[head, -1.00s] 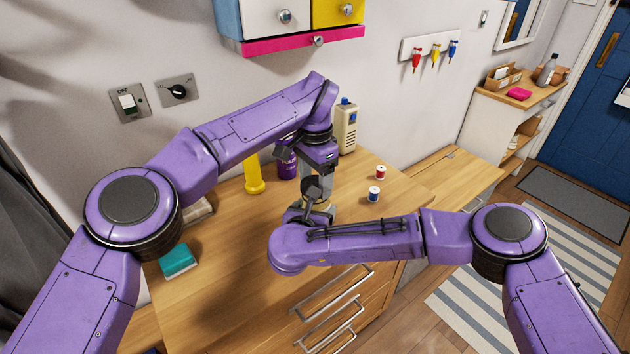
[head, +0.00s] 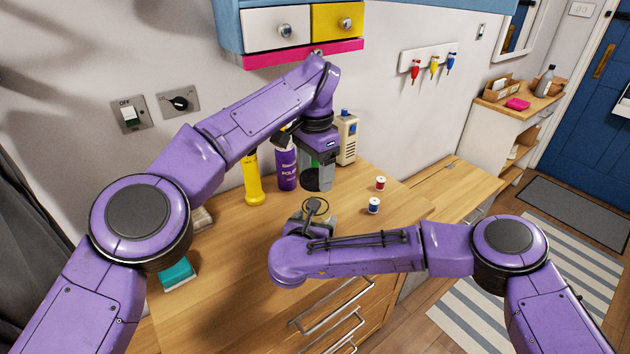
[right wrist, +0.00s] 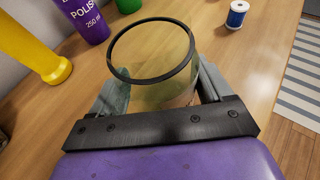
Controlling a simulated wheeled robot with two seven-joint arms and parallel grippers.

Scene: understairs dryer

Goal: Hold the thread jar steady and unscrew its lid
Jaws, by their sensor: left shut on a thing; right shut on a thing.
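The thread jar (head: 316,208) stands on the wooden worktop, a clear container with a dark ring at its open mouth. In the right wrist view the jar (right wrist: 158,92) looks upright and no lid covers its mouth. My right gripper (right wrist: 160,84) is shut around the jar's sides; in the head view my right arm partly hides the jar. My left gripper (head: 319,172) is shut on the dark round lid (head: 311,181) and holds it above the jar, with a gap between them.
A red spool (head: 381,183) and a blue spool (head: 374,205) stand right of the jar. A teal sponge (head: 177,274) lies at left. Drawers (head: 290,25) hang above.

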